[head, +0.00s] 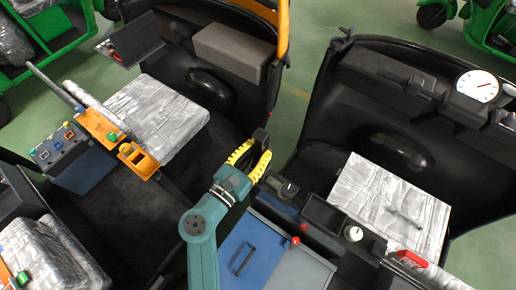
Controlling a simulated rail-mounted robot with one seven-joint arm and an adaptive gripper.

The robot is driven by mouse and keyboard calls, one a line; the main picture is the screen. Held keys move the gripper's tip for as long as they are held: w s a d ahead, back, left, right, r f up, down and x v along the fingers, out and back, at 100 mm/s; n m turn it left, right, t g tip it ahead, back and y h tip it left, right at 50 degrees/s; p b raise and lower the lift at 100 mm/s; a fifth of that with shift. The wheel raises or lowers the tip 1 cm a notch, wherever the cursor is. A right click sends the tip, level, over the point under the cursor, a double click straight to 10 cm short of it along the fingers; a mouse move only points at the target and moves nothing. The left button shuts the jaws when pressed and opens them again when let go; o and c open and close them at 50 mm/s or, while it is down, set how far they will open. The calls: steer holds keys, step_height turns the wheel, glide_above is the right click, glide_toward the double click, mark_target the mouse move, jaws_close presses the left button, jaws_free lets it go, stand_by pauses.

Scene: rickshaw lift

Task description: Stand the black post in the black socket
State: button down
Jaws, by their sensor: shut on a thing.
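My gripper (256,158), with yellow and black fingers at the end of my teal arm, is near the middle of the head view. It is shut on a small dark piece, which looks like the black post (262,138). Only a short part of the post shows above the fingers; the rest is hidden by them. A dark round fitting (288,189) on the console just below and right of my gripper may be the black socket. I cannot tell its opening clearly, and the post appears apart from it.
Right of my arm are a blue lidded box (240,262), red knobs (303,227), a black tray (325,213) and a white knob (354,233). Silver-wrapped seats (365,195) lie on both sides. An orange panel (105,133) and a grey bar (52,84) stand left.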

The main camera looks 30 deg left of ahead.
steer(key=c, duration=0.8)
jaws_free()
steer(key=shift+r, duration=0.1)
steer(key=s, duration=0.4)
steer(key=s+a, duration=0.1)
steer(key=s, duration=0.7)
steer(key=shift+a, duration=0.4)
steer(key=shift+w, duration=0.1)
